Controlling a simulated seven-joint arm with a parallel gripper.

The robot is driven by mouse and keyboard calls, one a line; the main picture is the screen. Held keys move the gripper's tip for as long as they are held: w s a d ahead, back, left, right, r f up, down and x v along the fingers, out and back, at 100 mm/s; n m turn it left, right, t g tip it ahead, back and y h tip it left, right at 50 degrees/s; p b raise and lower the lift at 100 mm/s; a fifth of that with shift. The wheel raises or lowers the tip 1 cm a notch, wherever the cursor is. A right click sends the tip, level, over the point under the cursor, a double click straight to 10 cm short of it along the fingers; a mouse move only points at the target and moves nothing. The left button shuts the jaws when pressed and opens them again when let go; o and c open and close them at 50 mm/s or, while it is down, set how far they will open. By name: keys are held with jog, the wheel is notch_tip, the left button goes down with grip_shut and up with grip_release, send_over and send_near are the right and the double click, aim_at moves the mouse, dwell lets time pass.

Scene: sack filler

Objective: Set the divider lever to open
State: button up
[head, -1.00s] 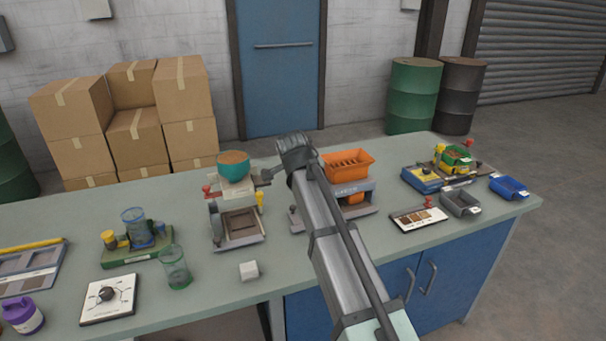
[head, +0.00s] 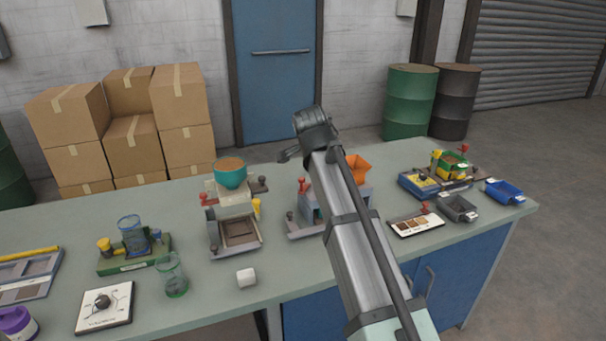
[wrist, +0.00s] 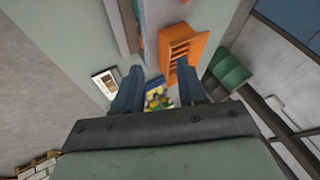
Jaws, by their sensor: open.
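The orange slotted hopper (head: 356,168) on a grey stand is probably the divider. A lever with a red knob (head: 302,185) stands at the stand's left side; which setting it is at, I cannot tell. My arm hides much of the stand. My gripper (head: 287,155) is above and behind the lever, apart from it and empty. In the wrist view the two dark fingers of my gripper (wrist: 158,70) are spread, with the orange hopper (wrist: 186,52) just beyond the right finger. The lever is not clear in that view.
To the left stands a machine with a teal bowl (head: 231,174) and its own red knob. A white cube (head: 246,277) and a green-tinted beaker (head: 173,275) are at the front.

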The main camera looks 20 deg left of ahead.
aim_at(302, 178)
jog(key=shift+o, duration=0.7)
jog(key=w+d+r, duration=0.1)
jog(key=w+d, duration=0.2)
jog(key=w, duration=0.3)
jog(key=shift+d+r+m, duration=0.15)
jog(key=shift+r+m, duration=0.1)
jog(key=shift+m, duration=0.15)
jog(key=w+a+r+n+g+y, duration=0.3)
jog(key=w+a+n+g, duration=0.15)
jog(key=n, duration=0.85)
jog(key=s+a+f+n+g, duration=0.1)
jog(key=a+f+n, duration=0.1)
jog(key=f+n, duration=0.2)
jog(key=s+a+f+n+g, duration=0.1)
jog(key=a+f+n, duration=0.1)
jog(key=f+n, duration=0.2)
jog(key=s+a+f+n+g, duration=0.1)
jog(key=a+f+n, duration=0.2)
jog(key=n, duration=0.3)
jog(key=shift+s+f+y, duration=0.3)
jog(key=shift+s+f, duration=0.05)
jog(key=shift+f, duration=0.5)
